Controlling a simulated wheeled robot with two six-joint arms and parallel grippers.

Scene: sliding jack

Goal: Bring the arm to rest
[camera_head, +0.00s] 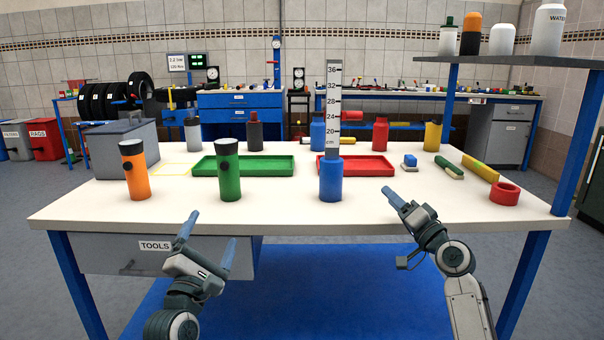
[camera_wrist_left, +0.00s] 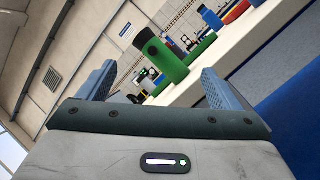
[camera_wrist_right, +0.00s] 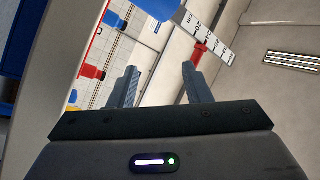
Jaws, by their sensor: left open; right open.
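My left gripper (camera_head: 208,240) is open and empty, in front of the table's front edge at the left. Its two fingers stand apart in the left wrist view (camera_wrist_left: 155,88), with the green bottle (camera_wrist_left: 172,62) beyond them. My right gripper (camera_head: 396,198) is at the table's front edge, right of the blue bottle (camera_head: 330,180). In the right wrist view (camera_wrist_right: 160,85) its fingers are apart with nothing between them. The arms touch no object that I can see.
The white table (camera_head: 285,212) holds an orange bottle (camera_head: 135,172), the green bottle (camera_head: 229,172), a green tray (camera_head: 270,166), a red tray (camera_head: 384,167), a tall ruler (camera_head: 333,105) and a red ring (camera_head: 505,194). A shelf (camera_head: 520,60) overhangs the right side.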

